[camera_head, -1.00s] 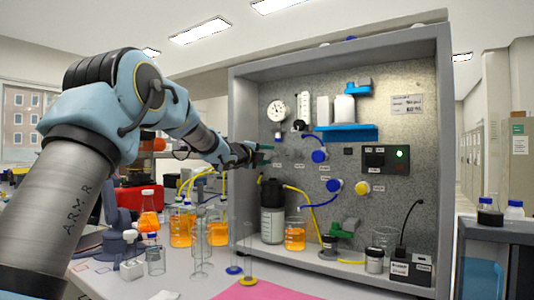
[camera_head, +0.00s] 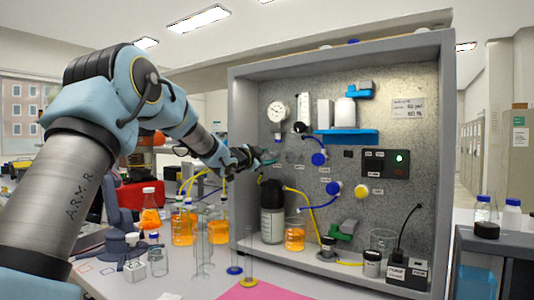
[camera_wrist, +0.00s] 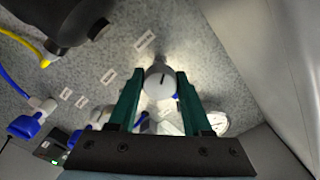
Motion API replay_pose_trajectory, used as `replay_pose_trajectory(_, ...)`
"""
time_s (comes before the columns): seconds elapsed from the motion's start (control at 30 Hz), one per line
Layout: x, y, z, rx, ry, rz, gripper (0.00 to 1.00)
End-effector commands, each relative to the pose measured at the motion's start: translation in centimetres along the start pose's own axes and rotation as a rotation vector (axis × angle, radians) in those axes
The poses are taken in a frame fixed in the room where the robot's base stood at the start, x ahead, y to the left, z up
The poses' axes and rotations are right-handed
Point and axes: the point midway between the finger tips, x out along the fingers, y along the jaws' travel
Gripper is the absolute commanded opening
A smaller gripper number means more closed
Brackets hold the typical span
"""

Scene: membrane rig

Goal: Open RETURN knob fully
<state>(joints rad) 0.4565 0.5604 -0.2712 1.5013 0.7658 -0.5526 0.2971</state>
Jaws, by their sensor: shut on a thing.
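A pale round knob (camera_wrist: 160,82) with a dark pointer line sits on the speckled panel in the wrist view. My gripper (camera_wrist: 160,92) has its green fingers on either side of this knob and is shut on it. The pointer runs nearly up and down in that view. A label (camera_wrist: 145,41) lies just above the knob, but its text is too small to read, so I cannot confirm that it says RETURN. In the head view, my gripper (camera_head: 270,161) is at the panel's left part, and it hides the knob.
A pressure gauge (camera_head: 277,111) is above my gripper. A dark-capped bottle (camera_head: 271,211) stands below it. Blue (camera_head: 319,158) and yellow (camera_head: 361,190) fittings with tubing are to the right. Glassware and orange-filled beakers (camera_head: 218,230) crowd the bench in front.

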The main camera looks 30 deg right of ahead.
Motion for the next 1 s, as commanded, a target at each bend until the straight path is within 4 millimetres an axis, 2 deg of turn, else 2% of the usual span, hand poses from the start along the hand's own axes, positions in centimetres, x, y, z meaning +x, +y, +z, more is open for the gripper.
replay_pose_trajectory(0.6,-0.02,-0.13,-0.04,-0.585,-0.003,0.000,0.00)
replay_pose_trajectory(1.0,-0.04,0.01,0.05,-0.881,-0.003,0.000,0.00)
